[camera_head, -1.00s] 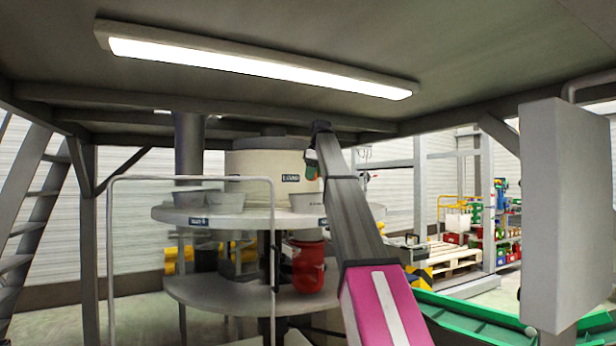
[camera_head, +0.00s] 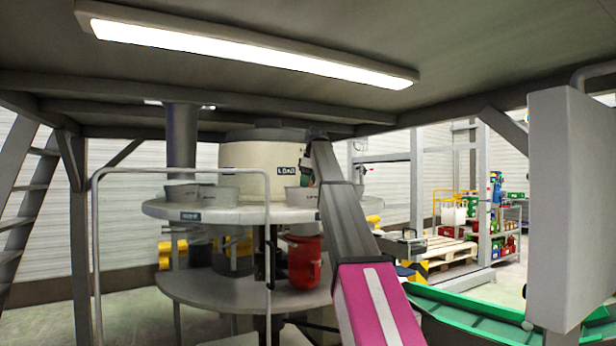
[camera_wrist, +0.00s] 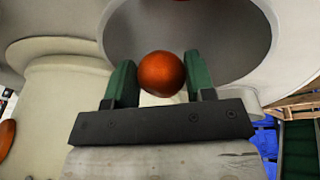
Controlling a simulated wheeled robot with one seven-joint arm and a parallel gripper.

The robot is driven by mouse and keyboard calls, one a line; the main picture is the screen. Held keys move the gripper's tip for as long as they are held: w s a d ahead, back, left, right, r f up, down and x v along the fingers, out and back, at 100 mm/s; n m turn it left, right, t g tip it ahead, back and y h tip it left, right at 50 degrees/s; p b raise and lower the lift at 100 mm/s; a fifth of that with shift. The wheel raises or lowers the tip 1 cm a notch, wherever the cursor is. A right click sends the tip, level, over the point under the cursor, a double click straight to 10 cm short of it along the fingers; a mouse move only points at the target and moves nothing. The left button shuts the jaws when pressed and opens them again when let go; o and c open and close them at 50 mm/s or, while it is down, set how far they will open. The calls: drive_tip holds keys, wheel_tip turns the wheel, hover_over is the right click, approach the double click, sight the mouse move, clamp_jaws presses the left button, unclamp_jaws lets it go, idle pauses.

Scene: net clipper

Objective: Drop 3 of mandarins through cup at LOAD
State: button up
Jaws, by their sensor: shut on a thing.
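My gripper (camera_wrist: 160,85) is shut on an orange mandarin (camera_wrist: 162,74), held between its two green fingers. In the wrist view a grey cup (camera_wrist: 254,88) with a wide round opening lies just past the fingers, and the mandarin overlaps its near rim. I cannot tell whether the mandarin is above the opening or short of it. In the head view my gripper (camera_head: 306,171) is small and partly hidden by my arm, beside the LOAD sign (camera_head: 287,171) on the cream drum. A grey cup (camera_head: 299,198) stands below the sign on the round table.
Other grey cups (camera_head: 181,195) stand on the left of the round table (camera_head: 235,216). A red bucket (camera_head: 304,262) sits on the lower shelf beneath the LOAD cup. A metal rail (camera_head: 95,260) stands in front at left. A green chute (camera_head: 465,312) lies at lower right.

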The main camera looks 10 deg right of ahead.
drive_tip(key=shift+f, duration=0.15)
drive_tip(key=o, duration=1)
drive_tip(key=v, duration=1)
drive_tip(key=shift+r, duration=0.4)
drive_tip(key=shift+s, duration=0.15)
